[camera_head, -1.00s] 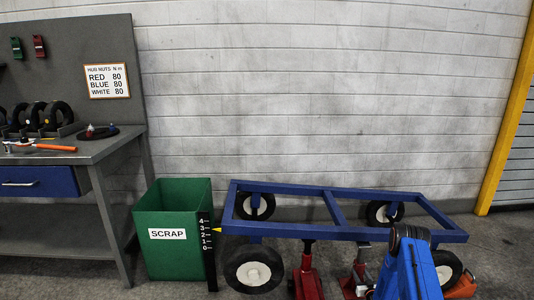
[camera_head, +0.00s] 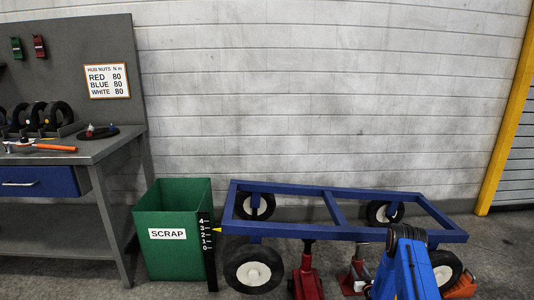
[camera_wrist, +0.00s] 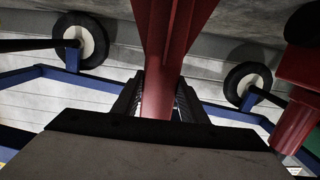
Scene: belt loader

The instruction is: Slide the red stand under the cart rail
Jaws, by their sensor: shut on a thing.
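The red stand (camera_head: 353,278) is on the floor by the near side of the blue cart, with its top close to the near cart rail (camera_head: 300,231). I cannot tell whether its top is directly below the rail or touching it. In the wrist view, which looks upside down, my gripper (camera_wrist: 160,100) is shut on the tapering red post of the stand (camera_wrist: 172,35). In the head view my blue arm hides the gripper and part of the stand's right side.
A red jack (camera_head: 307,277) stands to the left under the near rail; its red body shows in the wrist view (camera_wrist: 301,95). A white-hubbed wheel (camera_head: 254,271) is left of it. A green scrap bin (camera_head: 172,260) with a height scale stands left of the cart. An orange block (camera_head: 463,286) lies right.

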